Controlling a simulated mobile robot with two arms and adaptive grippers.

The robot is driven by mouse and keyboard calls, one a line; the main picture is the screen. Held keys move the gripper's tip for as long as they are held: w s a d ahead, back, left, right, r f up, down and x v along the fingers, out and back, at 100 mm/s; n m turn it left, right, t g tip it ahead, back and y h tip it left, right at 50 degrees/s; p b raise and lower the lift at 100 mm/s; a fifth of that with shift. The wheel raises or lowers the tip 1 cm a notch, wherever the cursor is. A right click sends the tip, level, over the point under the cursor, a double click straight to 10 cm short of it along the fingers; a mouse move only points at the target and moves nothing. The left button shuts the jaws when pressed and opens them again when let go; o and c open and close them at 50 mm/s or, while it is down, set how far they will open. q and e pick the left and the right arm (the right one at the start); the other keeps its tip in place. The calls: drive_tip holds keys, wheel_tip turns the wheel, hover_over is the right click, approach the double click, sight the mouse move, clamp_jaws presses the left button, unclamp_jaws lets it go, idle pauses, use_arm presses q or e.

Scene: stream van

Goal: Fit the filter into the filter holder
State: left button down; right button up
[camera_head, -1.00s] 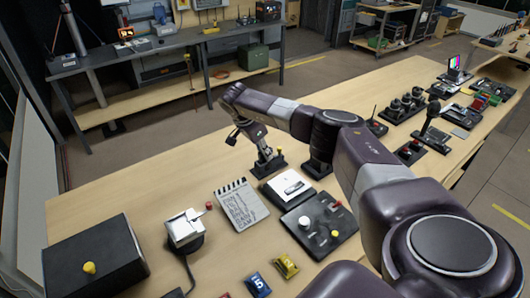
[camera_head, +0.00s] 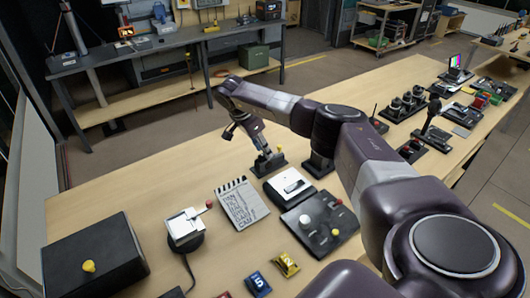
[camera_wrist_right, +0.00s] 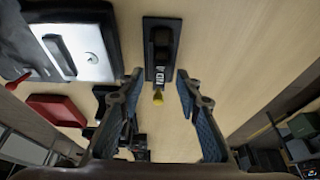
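I cannot tell which part is the filter and which the holder. My right gripper (camera_head: 256,148) hangs tilted just left of the stand. My left gripper is out of view.
A white-topped unit (camera_head: 290,182) and a knob panel (camera_head: 320,222) stand close in front. A notepad (camera_head: 241,203), a device with a red-tipped lever (camera_head: 185,227) and a black box (camera_head: 92,262) lie leftward. The table's back left is clear.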

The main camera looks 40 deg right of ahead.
drive_tip(key=v, duration=0.9)
drive_tip(key=shift+a+r, duration=0.1)
drive_tip(key=shift+r, duration=0.1)
